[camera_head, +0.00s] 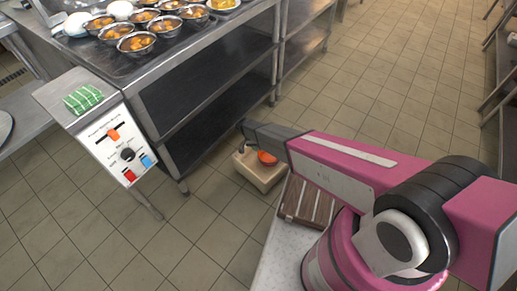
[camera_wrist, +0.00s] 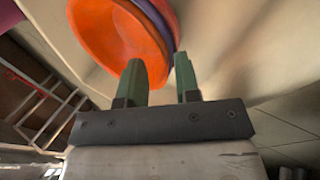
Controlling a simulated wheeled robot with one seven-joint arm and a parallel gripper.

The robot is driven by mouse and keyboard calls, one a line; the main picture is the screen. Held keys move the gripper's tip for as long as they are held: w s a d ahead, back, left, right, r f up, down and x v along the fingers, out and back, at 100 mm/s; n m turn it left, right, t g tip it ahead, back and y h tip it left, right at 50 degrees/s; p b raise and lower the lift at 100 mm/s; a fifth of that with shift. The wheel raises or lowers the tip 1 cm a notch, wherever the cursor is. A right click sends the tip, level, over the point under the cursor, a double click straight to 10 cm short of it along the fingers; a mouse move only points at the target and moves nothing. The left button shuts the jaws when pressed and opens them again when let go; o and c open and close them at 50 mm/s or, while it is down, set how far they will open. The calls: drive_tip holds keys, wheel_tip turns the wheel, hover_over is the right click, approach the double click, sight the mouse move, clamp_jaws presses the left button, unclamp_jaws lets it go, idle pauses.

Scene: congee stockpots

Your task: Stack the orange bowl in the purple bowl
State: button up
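The orange bowl (camera_wrist: 118,35) fills the upper middle of the wrist view. A strip of the purple bowl (camera_wrist: 163,14) shows along its right side, so the orange bowl appears nested in or against it; how deep it sits I cannot tell. The fingers are close to the near edge of the bowls; contact is unclear. In the head view the orange bowl (camera_head: 267,157) is a small patch beside my arm's end, and the purple bowl cannot be made out.
The bowl is at a light wooden box or block (camera_head: 258,174) low near the floor. A slatted wooden piece (camera_head: 307,203) lies beside it on a pale surface. A steel counter (camera_head: 200,45) with several food bowls stands at upper left, with a control panel (camera_head: 121,143). Tiled floor is open beyond.

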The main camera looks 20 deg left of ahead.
drive_tip(key=v, duration=1.1)
drive_tip(key=shift+a+r, duration=0.25)
drive_tip(key=shift+r, duration=0.05)
drive_tip(key=w+d+r+y, duration=0.1)
drive_tip(key=w+d+r, duration=0.1)
drive_tip(key=d+r, duration=0.6)
drive_tip(key=w+d+r+g+y, duration=0.15)
drive_tip(key=d+r, duration=0.25)
drive_tip(key=d, duration=0.7)
drive_tip(key=w+d+r+y, duration=0.1)
drive_tip(key=w+d+r, duration=0.3)
drive_tip(key=d, duration=0.6)
drive_tip(key=s+d+r, duration=0.2)
drive_tip(key=d+r, duration=0.3)
drive_tip(key=d, duration=0.3)
drive_tip(key=s+d+r+t+y, duration=0.1)
drive_tip(key=s+d+r, duration=0.2)
drive_tip(key=d+r, duration=0.2)
drive_tip(key=s+d+r+y, duration=0.1)
drive_tip(key=s+d+r, duration=0.2)
drive_tip(key=d, duration=0.8)
wheel_tip(320, 180, up, 2)
drive_tip(key=shift+s+r+n, duration=0.1)
drive_tip(key=shift+s+n, duration=0.1)
drive_tip(key=shift+n, duration=0.1)
drive_tip(key=shift+t, duration=0.25)
